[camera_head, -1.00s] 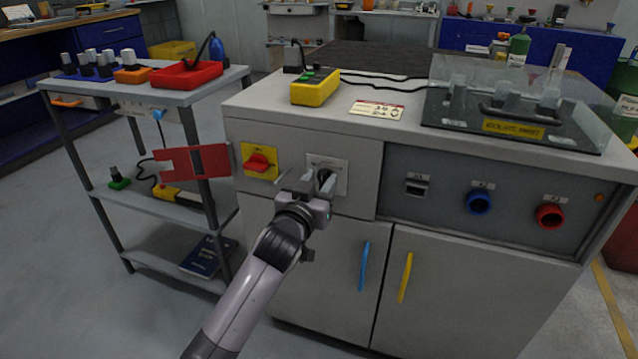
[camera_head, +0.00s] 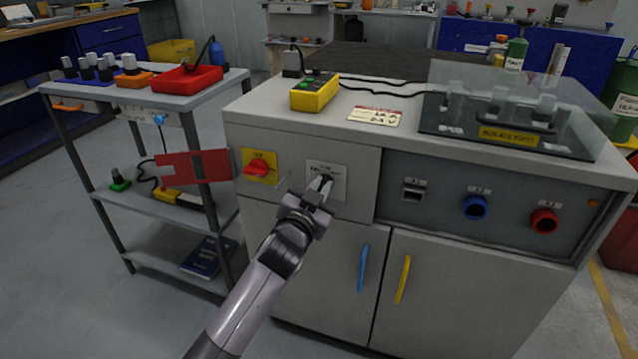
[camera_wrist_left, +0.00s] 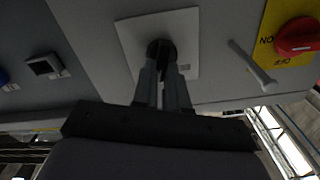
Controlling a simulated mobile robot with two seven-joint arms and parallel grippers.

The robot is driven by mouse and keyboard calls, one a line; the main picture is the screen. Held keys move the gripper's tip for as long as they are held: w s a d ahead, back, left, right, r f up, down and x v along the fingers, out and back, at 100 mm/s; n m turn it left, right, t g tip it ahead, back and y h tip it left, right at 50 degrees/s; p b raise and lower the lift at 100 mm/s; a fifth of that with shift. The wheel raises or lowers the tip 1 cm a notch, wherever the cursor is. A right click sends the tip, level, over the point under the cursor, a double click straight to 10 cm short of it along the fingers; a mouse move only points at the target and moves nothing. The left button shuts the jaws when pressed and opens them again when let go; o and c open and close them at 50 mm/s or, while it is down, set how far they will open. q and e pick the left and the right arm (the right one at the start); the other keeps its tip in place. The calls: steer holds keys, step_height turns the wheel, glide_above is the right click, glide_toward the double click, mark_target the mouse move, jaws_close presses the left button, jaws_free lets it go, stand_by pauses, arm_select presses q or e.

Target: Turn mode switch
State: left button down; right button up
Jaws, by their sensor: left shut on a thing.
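The mode switch is a dark knob (camera_wrist_left: 160,48) on a pale square plate (camera_head: 326,174) on the front of the grey cabinet (camera_head: 300,150). My left gripper (camera_head: 322,186) is at this plate with its fingers pointing into it. In the left wrist view the two fingers (camera_wrist_left: 162,78) are close together on the knob, shut on it. The fingers hide most of the knob, so its exact angle cannot be told. My right gripper is not in view.
A red rotary switch on a yellow plate (camera_head: 260,167) sits just left of the mode switch. A red plate (camera_head: 195,166) juts out beside it. Blue (camera_head: 363,268) and yellow (camera_head: 403,278) door handles are below. A grey shelf cart (camera_head: 150,97) stands at the left.

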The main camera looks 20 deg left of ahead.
arm_select(q)
steer(key=m, duration=0.2)
steer(key=m+p, duration=0.1)
steer(key=m, duration=0.1)
steer(key=shift+d+f+m, duration=0.1)
steer(key=shift+d+m, duration=0.1)
steer(key=shift+m, duration=0.1)
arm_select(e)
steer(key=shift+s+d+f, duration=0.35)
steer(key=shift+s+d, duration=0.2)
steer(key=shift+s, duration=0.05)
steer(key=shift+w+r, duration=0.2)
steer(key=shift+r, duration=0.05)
arm_select(q)
steer(key=c, duration=1.2)
jaws_free()
steer(key=shift+o, duration=0.2)
steer(key=shift+s, duration=0.15)
